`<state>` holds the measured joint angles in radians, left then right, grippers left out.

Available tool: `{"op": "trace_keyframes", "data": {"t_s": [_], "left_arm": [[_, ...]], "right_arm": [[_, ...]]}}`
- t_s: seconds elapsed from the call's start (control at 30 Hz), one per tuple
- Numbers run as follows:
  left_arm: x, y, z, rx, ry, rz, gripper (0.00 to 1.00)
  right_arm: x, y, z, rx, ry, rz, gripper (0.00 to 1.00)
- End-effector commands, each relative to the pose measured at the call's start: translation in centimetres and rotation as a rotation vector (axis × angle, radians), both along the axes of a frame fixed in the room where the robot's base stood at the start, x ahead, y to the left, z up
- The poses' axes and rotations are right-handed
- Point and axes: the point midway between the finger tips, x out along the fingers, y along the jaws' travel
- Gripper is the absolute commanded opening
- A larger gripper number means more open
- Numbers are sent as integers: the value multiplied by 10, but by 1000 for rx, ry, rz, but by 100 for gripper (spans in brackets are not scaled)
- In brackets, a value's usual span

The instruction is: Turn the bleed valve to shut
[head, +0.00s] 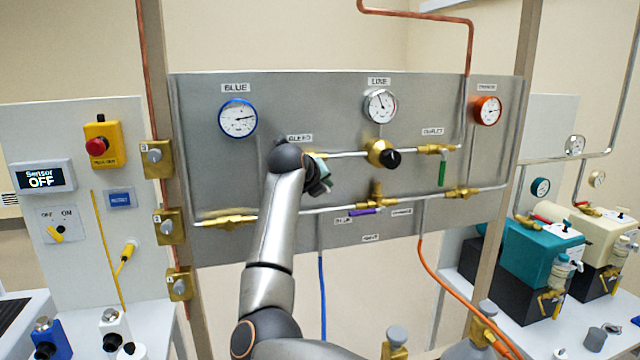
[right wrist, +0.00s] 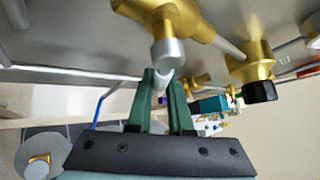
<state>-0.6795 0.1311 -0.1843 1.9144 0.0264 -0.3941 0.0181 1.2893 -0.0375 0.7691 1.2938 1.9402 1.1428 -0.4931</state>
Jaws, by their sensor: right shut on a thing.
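The bleed valve (head: 319,155) is brass and sits under the BLEED label (head: 300,138) on the grey panel; my right arm hides most of it in the head view. In the right wrist view its brass body (right wrist: 190,14) and silver stem (right wrist: 168,50) show close up. My right gripper (head: 322,182) is at the valve. In the right wrist view its two green fingers (right wrist: 165,82) are shut on the valve's pale handle (right wrist: 162,84), just below the stem. The handle's lower part is hidden between the fingers. My left gripper is out of view.
A brass regulator with black knob (head: 391,158) is close to the right of my gripper. An outlet valve with green handle (head: 442,172) is farther right. A pipe with a purple-handled valve (head: 365,211) runs below. Gauges, including the blue one (head: 238,118), sit above.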

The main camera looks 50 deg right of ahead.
Motion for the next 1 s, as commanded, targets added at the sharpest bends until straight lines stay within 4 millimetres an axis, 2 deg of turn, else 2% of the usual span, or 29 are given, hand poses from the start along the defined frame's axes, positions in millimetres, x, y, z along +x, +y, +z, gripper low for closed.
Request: {"op": "trace_keyframes", "data": {"t_s": [0.6, 1.0], "left_arm": [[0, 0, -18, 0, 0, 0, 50], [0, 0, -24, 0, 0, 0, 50]], "right_arm": [[16, 21, -12, 416, -257, 2, 0], [21, 28, -12, 527, -323, 1, 0]]}}
